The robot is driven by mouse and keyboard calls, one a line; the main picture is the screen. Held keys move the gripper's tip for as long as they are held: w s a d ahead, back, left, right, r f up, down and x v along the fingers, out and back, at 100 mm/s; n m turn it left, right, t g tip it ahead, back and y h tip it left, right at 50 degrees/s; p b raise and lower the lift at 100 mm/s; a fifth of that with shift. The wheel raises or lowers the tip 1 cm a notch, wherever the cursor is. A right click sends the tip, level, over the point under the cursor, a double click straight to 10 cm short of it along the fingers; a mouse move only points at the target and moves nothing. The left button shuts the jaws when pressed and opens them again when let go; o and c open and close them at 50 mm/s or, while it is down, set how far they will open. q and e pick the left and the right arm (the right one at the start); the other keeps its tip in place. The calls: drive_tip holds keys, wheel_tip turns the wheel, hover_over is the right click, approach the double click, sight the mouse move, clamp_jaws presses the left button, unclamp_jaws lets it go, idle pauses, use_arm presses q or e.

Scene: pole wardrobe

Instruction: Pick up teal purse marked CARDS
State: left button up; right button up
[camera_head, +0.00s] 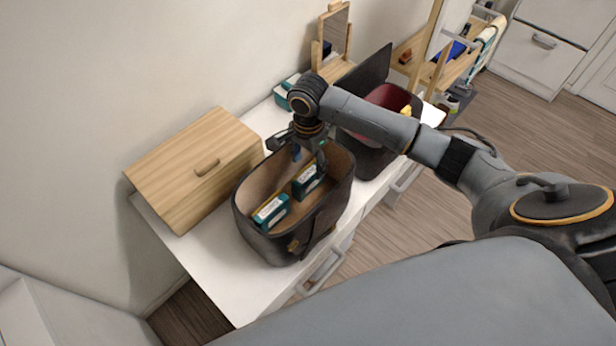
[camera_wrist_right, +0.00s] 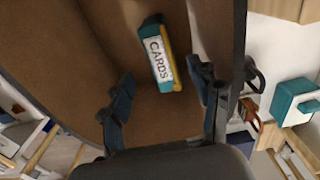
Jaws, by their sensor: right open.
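A teal purse with a white label reading CARDS (camera_wrist_right: 160,58) and a yellow-brown edge lies inside the brown-lined dark bag, in the right wrist view. The bag (camera_head: 262,238) stands open on the white table. Two teal purses with white labels show inside it in the head view, a nearer one (camera_head: 270,212) and a farther one (camera_head: 307,181); I cannot tell there which is marked CARDS. My right gripper (camera_head: 298,152) is open above the bag's mouth. Its fingers (camera_wrist_right: 162,97) are spread below the purse in the wrist picture, apart from it and empty. My left gripper is out of view.
A wooden box (camera_head: 190,165) stands left of the bag on the white table (camera_head: 232,290). A second dark bag with a red lining (camera_head: 387,97) stands to the right. Another teal item (camera_head: 284,91) and a wooden mirror stand (camera_head: 331,42) are behind.

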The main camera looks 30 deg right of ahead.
sight(308, 171)
drive_tip(key=shift+f, duration=0.5)
drive_tip(key=shift+w+f, duration=0.15)
drive_tip(key=shift+f, duration=0.1)
wheel_tip(308, 171, down, 4)
drive_tip(key=shift+f+p, duration=0.15)
drive_tip(key=shift+p, duration=0.65)
drive_tip(key=shift+d+f, duration=0.1)
drive_tip(key=shift+f, duration=0.3)
drive_tip(key=shift+c, duration=0.2)
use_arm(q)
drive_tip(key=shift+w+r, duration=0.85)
use_arm(e)
clamp_jaws()
